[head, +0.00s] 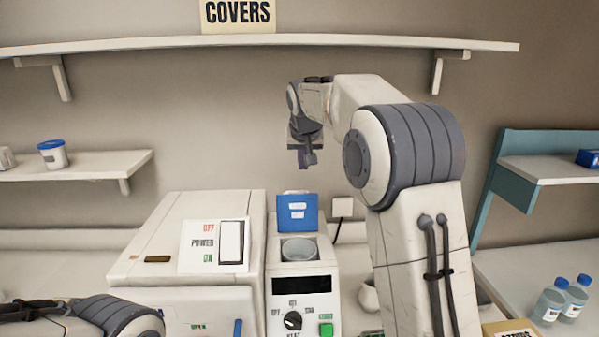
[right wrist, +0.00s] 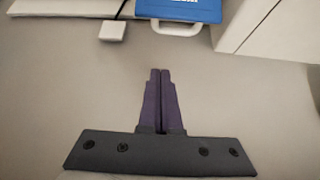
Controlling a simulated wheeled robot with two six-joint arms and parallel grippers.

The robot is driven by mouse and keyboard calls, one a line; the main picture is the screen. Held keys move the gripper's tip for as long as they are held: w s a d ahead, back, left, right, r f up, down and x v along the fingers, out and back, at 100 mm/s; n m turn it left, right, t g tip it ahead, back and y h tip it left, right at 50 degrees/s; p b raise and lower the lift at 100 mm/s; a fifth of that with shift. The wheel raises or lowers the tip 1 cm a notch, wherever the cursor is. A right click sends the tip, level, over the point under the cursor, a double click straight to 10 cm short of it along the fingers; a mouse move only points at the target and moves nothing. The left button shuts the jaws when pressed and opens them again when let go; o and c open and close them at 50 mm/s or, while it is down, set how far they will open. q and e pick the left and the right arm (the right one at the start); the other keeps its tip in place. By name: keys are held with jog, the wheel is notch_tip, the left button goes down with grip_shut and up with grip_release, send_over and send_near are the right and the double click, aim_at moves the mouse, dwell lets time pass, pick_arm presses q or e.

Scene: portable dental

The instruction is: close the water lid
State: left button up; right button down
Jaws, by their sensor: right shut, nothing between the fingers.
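The blue water lid (head: 297,212) stands open and upright at the back of the round water opening (head: 299,250) on the narrow white unit. In the right wrist view the blue lid (right wrist: 180,8) shows at the top edge, partly cut off. My right gripper (head: 308,163) is above and behind the lid, pointing down and not touching it. In the right wrist view its purple fingers (right wrist: 160,72) are together with nothing between them. My left arm shows at the lower left, but its gripper is out of view.
A larger white machine with a power switch (head: 231,243) stands left of the water unit. A knob (head: 292,320) and green button (head: 326,330) are on the unit's front. A long shelf (head: 250,42) runs above. Bottles (head: 550,304) stand at right.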

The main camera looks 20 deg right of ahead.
aim_at(297, 210)
jog(key=a+p+x, duration=0.1)
jog(key=p+x, duration=0.2)
jog(key=x, duration=0.6)
jog(key=s, duration=0.3)
jog(key=shift+s+a, duration=0.3)
jog(key=shift+a, duration=0.1)
